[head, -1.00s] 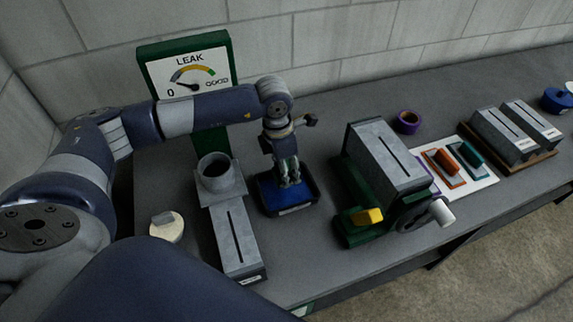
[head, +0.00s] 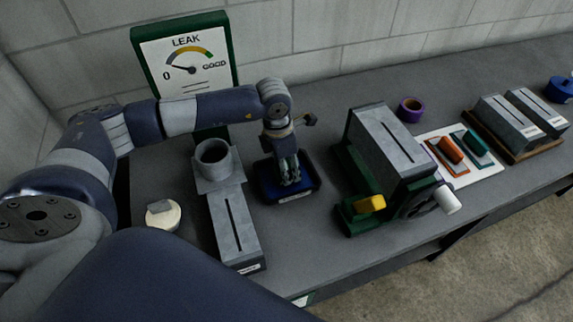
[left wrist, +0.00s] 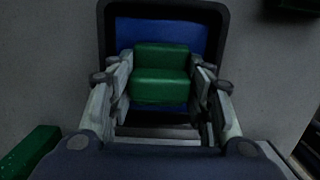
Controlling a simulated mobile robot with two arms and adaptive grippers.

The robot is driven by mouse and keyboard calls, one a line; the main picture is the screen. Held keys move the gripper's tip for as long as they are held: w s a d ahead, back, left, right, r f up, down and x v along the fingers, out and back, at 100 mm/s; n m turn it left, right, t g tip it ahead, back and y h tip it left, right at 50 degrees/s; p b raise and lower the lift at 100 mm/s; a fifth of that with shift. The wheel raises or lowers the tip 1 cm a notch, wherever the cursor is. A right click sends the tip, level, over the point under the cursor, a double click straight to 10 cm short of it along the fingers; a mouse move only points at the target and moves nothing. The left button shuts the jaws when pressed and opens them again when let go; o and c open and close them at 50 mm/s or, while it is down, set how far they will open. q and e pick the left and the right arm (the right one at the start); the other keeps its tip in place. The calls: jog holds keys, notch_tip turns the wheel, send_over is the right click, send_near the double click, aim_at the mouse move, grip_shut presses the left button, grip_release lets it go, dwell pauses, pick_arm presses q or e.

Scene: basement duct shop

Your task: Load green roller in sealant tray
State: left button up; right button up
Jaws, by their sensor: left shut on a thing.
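My left gripper (head: 289,180) points down at the blue sealant tray (head: 268,190), which has a dark rim and stands on the bench. In the left wrist view my left gripper (left wrist: 160,90) is shut on the green roller (left wrist: 160,75), with a finger on each side. The roller lies within the outline of the tray (left wrist: 205,12), with blue showing behind and beside it. I cannot tell whether it touches the tray floor. In the head view the fingers hide the roller. My right gripper is not in view.
A grey duct piece with a round collar (head: 213,160) stands close left of the tray. A green-based machine with a crank (head: 385,165) stands to the right. A leak gauge (head: 185,60) is behind. A white mat (head: 490,172) with orange and teal tools lies farther right.

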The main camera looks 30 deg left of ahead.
aim_at(288, 162)
pick_arm(q)
jog(key=shift+f+b, duration=0.5)
dwell(0.6)
jog(key=shift+s+f, duration=0.1)
dwell(1.5)
jog(key=shift+r+p, duration=1.55)
jog(key=shift+r, duration=2.05)
notch_tip(288, 162, up, 8)
jog(key=f+p, duration=0.1)
jog(key=s+d+f+m+g+b, duration=0.1)
jog(key=s+m, duration=0.5)
jog(key=m, duration=0.7)
jog(key=s+d+f+m+g+y+b, duration=0.1)
jog(key=s+d+m+b, duration=0.3)
jog(key=m, duration=1)
jog(key=shift+s+d+f+m+b, duration=0.2)
jog(key=shift+s+f+m+b, duration=0.15)
jog(key=shift+s+b, duration=0.6)
